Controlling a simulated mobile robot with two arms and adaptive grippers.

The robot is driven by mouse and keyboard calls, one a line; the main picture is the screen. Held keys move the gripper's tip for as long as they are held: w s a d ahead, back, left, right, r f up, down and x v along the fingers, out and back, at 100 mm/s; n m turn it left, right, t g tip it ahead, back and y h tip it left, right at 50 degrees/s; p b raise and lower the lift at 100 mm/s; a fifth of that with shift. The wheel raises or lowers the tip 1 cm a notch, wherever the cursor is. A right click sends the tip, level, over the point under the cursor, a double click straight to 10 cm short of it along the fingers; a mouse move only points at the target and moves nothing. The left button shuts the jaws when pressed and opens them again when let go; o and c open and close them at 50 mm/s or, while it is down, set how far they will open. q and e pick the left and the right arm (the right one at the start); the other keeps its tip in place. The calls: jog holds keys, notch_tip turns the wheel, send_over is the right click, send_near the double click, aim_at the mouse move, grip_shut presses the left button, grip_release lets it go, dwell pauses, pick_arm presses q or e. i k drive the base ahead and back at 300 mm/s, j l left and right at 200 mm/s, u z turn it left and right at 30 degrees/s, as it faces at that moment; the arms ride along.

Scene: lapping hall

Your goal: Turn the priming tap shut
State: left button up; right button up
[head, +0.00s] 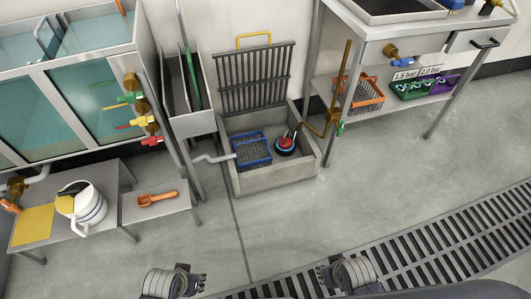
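Several taps show in the head view, and I cannot tell which is the priming tap. A green-handled tap (340,128) is on the brass pipe beside the sump. Green (129,98), yellow (139,122) and red (152,140) handles stick out from brass valves at the glass tank's right corner. An orange-handled tap (10,205) is at the far left. My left gripper (198,282) and my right gripper (326,277) are low at the bottom of the view, over the floor and apart from every tap. Their finger openings are too small to judge.
A sump (235,180) holds a blue basket (252,149) and a red-and-black round item (286,142). A white jug (82,204) and orange scoop (157,198) stand on low tables at left. A workbench (365,31) is at right. Open floor lies before the floor grating (430,235).

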aim_at(341, 128)
jog(key=i+l+z, duration=0.25)
jog(key=i+l, duration=0.15)
jog(key=i+l+z, duration=0.3)
jog(key=i+l, duration=0.05)
jog(key=i, duration=0.1)
